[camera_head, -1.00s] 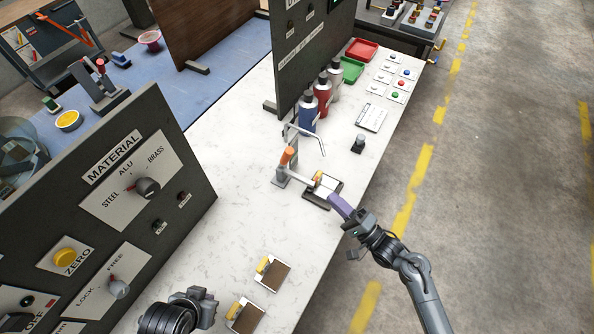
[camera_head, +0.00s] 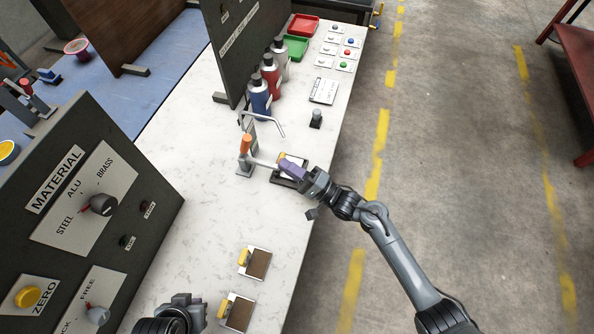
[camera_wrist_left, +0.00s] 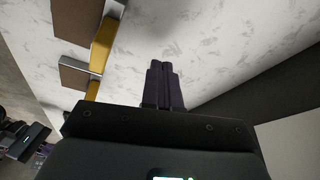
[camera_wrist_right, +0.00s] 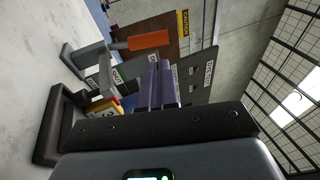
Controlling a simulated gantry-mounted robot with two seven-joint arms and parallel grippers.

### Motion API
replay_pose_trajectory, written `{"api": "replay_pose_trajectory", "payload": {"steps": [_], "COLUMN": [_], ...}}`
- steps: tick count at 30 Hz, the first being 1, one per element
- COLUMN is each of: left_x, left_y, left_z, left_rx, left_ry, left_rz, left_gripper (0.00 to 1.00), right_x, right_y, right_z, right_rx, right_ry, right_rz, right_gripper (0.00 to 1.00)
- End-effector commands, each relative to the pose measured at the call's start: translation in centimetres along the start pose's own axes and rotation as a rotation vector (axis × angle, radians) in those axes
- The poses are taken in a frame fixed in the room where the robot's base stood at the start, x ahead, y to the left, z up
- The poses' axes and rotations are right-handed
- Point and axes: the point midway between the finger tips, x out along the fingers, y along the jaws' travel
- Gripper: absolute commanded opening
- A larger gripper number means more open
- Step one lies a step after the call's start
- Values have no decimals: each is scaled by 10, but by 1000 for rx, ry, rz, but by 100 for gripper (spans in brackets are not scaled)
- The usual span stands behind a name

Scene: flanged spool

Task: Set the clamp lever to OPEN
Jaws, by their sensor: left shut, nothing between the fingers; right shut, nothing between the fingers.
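The clamp's lever has an orange grip (camera_head: 246,143) that stands up above a grey base (camera_head: 244,169) on the white bench. A grey arm runs from it to a dark-framed block (camera_head: 283,180). In the right wrist view the orange grip (camera_wrist_right: 150,40) lies beyond the fingertips, with a gap in the picture. My right gripper (camera_head: 290,166) has its purple fingers shut and empty, over the dark-framed block and right of the lever. Its fingers also show in the right wrist view (camera_wrist_right: 157,84). My left gripper (camera_wrist_left: 164,84) is shut and empty above the bench. The lever's setting cannot be read.
A bent grey rod (camera_head: 262,122) stands just behind the lever. Bottles (camera_head: 260,95) and a small dark-topped post (camera_head: 316,118) are farther back. The MATERIAL panel (camera_head: 90,200) stands at left. Two yellow-tabbed plates (camera_head: 258,264) lie in front; bench between them and the clamp is clear.

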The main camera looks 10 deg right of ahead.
Motion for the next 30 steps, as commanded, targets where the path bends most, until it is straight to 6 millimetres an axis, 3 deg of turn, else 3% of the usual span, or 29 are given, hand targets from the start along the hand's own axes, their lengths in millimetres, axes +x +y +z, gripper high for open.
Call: {"api": "replay_pose_trajectory", "payload": {"steps": [6,13,21,30], "left_x": [2,3,4,4], "left_y": [0,0,0,0], "left_z": [0,1,1,1], "left_rx": [0,0,0,0], "left_ry": [0,0,-1,-1], "left_rz": [0,0,0,0], "left_gripper": [0,0,0,0], "right_x": [42,75,90,91], "right_y": [0,-1,0,0], "right_z": [0,0,0,0], "right_rx": [0,0,0,0], "right_ry": [0,-1,0,0], "right_rz": [-3,-2,-1,-1], "right_gripper": [0,0,0,0]}}
